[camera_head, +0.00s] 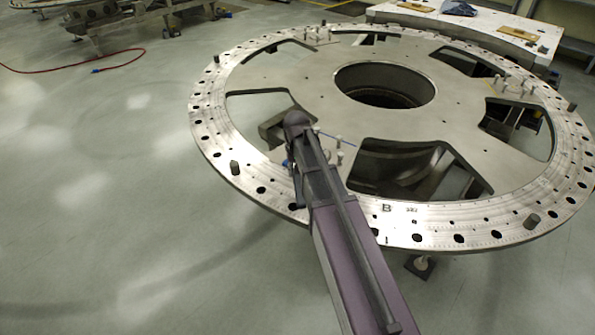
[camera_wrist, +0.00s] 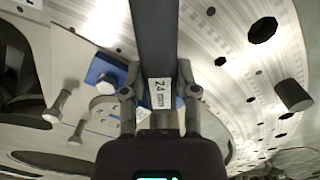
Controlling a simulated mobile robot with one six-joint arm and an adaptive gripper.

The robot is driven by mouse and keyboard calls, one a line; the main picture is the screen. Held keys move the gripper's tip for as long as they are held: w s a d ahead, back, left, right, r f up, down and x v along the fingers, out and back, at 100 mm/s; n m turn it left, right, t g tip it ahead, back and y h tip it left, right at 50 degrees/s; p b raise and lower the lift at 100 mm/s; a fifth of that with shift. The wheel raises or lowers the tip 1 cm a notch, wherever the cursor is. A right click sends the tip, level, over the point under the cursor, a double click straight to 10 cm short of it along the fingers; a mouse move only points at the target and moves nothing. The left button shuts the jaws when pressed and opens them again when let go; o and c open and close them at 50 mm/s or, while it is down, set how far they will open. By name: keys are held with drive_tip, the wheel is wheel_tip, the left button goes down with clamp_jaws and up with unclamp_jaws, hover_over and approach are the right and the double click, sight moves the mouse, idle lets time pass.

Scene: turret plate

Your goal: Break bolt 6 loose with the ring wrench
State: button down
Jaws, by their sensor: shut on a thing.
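My gripper (camera_wrist: 160,100) is shut on a dark bar, the wrench (camera_wrist: 153,38), with a white "24 mm" label facing the wrist camera. The bar runs up out of the wrist view, and its ring end is not seen. In the head view my arm reaches over the near-left part of the turret plate (camera_head: 411,120) and hides the gripper and wrench. Light bolts (camera_head: 340,157) stand on the plate just right of my arm. In the wrist view bolts (camera_wrist: 57,105) stand left of the gripper. I cannot tell which is bolt 6.
A blue piece (camera_wrist: 105,72) lies left of the wrench. A grey cylindrical peg (camera_wrist: 293,95) stands to the right; similar pegs (camera_head: 235,167) stand around the plate rim. The plate has large cutouts and a central hole. A white table (camera_head: 470,25) stands behind; the left floor is mostly clear.

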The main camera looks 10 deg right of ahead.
drive_tip(key=shift+r+p, duration=0.85)
drive_tip(key=shift+r, duration=0.2)
